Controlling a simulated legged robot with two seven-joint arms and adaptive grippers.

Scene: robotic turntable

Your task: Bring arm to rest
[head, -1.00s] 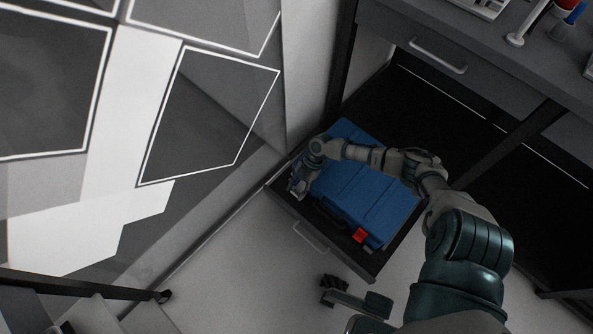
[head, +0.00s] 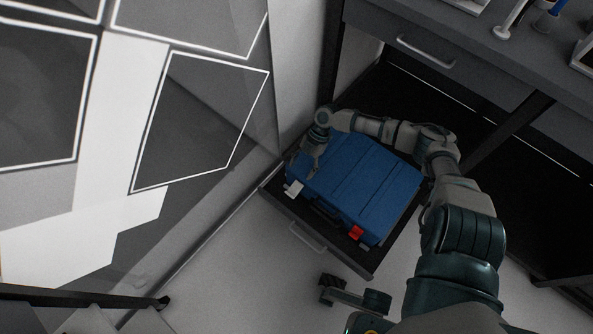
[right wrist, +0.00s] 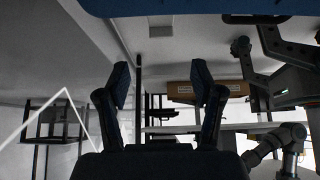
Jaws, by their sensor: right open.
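A blue case (head: 365,185) lies in a dark pulled-out drawer (head: 358,263) low under the bench. Its front edge has a white latch (head: 293,188) at the left and a red latch (head: 356,233) at the right. My right arm reaches over the case from the lower right. My right gripper (head: 305,165) is at the case's left end, just behind the white latch. In the right wrist view the right gripper (right wrist: 161,85) is open with nothing between its fingers, and a blue surface (right wrist: 200,7) runs along the top edge.
A grey bench (head: 480,50) with a drawer handle (head: 427,50) overhangs behind the case. A wall (head: 300,60) stands close at the left of the drawer. Light floor (head: 240,280) is clear in front. A brown box (right wrist: 208,90) shows in the right wrist view.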

